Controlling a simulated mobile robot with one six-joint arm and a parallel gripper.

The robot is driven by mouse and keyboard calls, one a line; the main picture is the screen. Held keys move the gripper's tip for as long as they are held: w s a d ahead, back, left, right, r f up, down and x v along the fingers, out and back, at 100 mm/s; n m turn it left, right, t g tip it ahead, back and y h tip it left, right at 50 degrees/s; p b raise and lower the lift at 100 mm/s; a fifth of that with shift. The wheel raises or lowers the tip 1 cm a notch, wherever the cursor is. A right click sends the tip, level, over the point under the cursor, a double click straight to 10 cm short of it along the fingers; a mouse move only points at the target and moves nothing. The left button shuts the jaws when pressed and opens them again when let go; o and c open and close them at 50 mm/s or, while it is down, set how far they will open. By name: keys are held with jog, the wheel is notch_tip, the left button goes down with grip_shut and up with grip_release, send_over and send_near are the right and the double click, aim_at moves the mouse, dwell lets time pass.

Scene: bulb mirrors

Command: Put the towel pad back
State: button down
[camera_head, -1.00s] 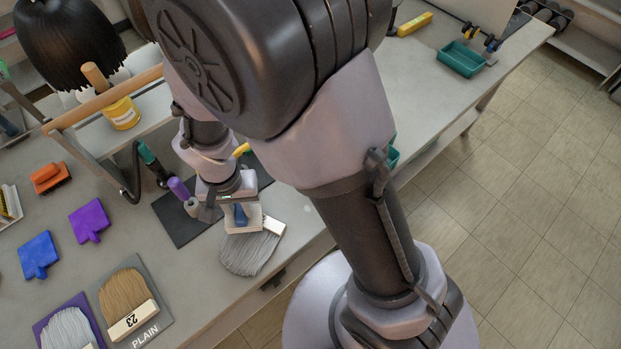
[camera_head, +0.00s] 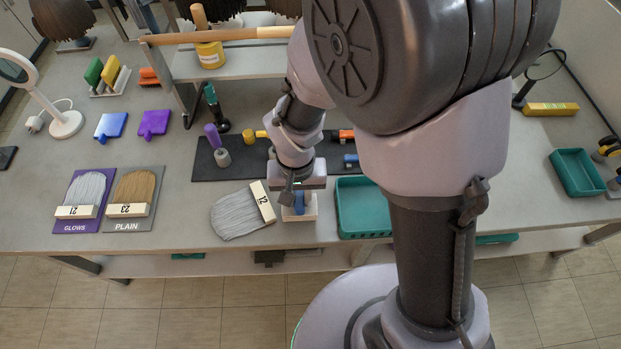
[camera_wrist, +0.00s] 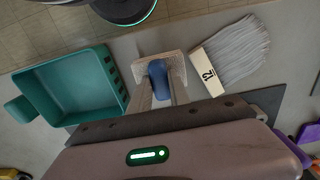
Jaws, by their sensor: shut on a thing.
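The towel pad (camera_head: 309,213) is a small pale block with a blue handle (camera_head: 299,202), at the front edge of the bench. My gripper (camera_head: 298,199) is shut on the blue handle from above. In the wrist view the pad (camera_wrist: 173,63) sits beyond the two fingers, with the blue handle (camera_wrist: 158,80) between them. I cannot tell whether the pad touches the bench. My wrist hides part of it in the head view.
A grey-haired brush (camera_head: 240,213) labelled 12 lies just left of the pad. An empty teal tray (camera_head: 364,222) is to the right. A dark mat (camera_head: 208,172) with tools lies behind. Brushes on GLOWS (camera_head: 71,228) and PLAIN (camera_head: 128,226) cards are further left.

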jog(key=shift+w+d+f, duration=0.15)
jog(key=shift+w+d, duration=0.8)
jog(key=shift+w, duration=0.05)
jog(key=shift+w+d, duration=0.4)
notch_tip(320, 180, down, 4)
jog(key=shift+d+r+b, duration=0.1)
jog(key=shift+r+b, duration=0.15)
jog(key=shift+b, duration=1)
jog(key=shift+f, duration=0.2)
jog(key=c, duration=1.2)
grip_release()
jog(key=shift+c, duration=0.2)
